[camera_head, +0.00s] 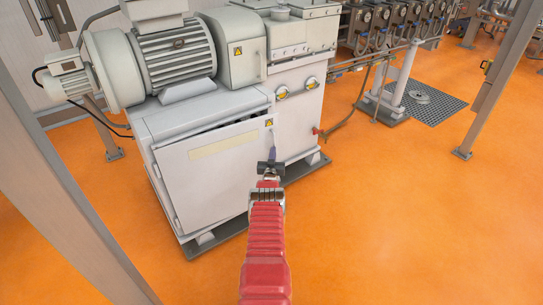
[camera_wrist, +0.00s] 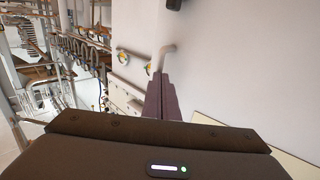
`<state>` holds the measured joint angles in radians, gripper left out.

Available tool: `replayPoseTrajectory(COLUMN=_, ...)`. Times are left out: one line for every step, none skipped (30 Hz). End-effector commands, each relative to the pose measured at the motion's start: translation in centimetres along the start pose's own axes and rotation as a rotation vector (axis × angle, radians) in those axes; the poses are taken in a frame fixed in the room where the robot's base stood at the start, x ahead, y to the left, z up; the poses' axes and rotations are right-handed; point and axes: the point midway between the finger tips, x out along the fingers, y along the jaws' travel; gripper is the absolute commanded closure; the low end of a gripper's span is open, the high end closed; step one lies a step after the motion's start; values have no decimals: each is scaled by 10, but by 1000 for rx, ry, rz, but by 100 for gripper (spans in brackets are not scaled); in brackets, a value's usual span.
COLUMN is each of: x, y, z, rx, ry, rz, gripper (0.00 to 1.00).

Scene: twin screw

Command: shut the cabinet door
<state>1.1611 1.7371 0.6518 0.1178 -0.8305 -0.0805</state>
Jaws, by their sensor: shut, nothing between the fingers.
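The white cabinet door (camera_head: 215,170) is on the front of the machine's base. It looks slightly ajar, with a dark gap along its top edge. A small handle (camera_wrist: 165,54) shows in the wrist view on a pale surface. My gripper (camera_head: 272,151) is shut and empty at the door's right side, below the yellow warning label (camera_head: 269,123). In the wrist view, the dark fingers (camera_wrist: 160,80) are together, with their tips just below the handle. I cannot tell whether they touch the handle or the door.
A large motor (camera_head: 177,55) sits on top of the machine. A grey post (camera_head: 65,165) stands at the near left and another (camera_head: 490,85) at the right. The orange floor (camera_head: 400,220) at the right is clear.

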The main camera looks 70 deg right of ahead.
Motion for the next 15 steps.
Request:
replayPoseTrajectory(x=0, y=1, z=0, rx=0, ry=0, rz=1, gripper=100)
replayPoseTrajectory(x=0, y=1, z=0, rx=0, ry=0, rz=2, gripper=100)
replayPoseTrajectory(x=-1, y=2, z=0, rx=0, ry=0, rz=2, gripper=100)
replayPoseTrajectory(x=-1, y=2, z=0, rx=0, ry=0, rz=2, gripper=100)
replayPoseTrajectory(x=-2, y=1, z=0, rx=0, ry=0, rz=2, gripper=100)
replayPoseTrajectory(x=-3, y=1, z=0, rx=0, ry=-1, rz=2, gripper=100)
replayPoseTrajectory(x=-4, y=1, z=0, rx=0, ry=0, rz=2, gripper=100)
replayPoseTrajectory(x=-5, y=1, z=0, rx=0, ry=0, rz=2, gripper=100)
replayPoseTrajectory(x=-7, y=0, z=0, rx=0, ry=0, rz=1, gripper=100)
replayPoseTrajectory(x=-8, y=0, z=0, rx=0, ry=-1, rz=1, gripper=100)
replayPoseTrajectory(x=-10, y=-1, z=0, rx=0, ry=-1, rz=1, gripper=100)
replayPoseTrajectory(x=-12, y=-1, z=1, rx=0, ry=-1, rz=0, gripper=100)
replayPoseTrajectory(x=-14, y=-2, z=0, rx=0, ry=-1, rz=0, gripper=100)
replayPoseTrajectory(x=-16, y=-2, z=0, rx=-1, ry=-2, rz=0, gripper=100)
replayPoseTrajectory(x=-18, y=-3, z=0, rx=0, ry=0, rz=-1, gripper=100)
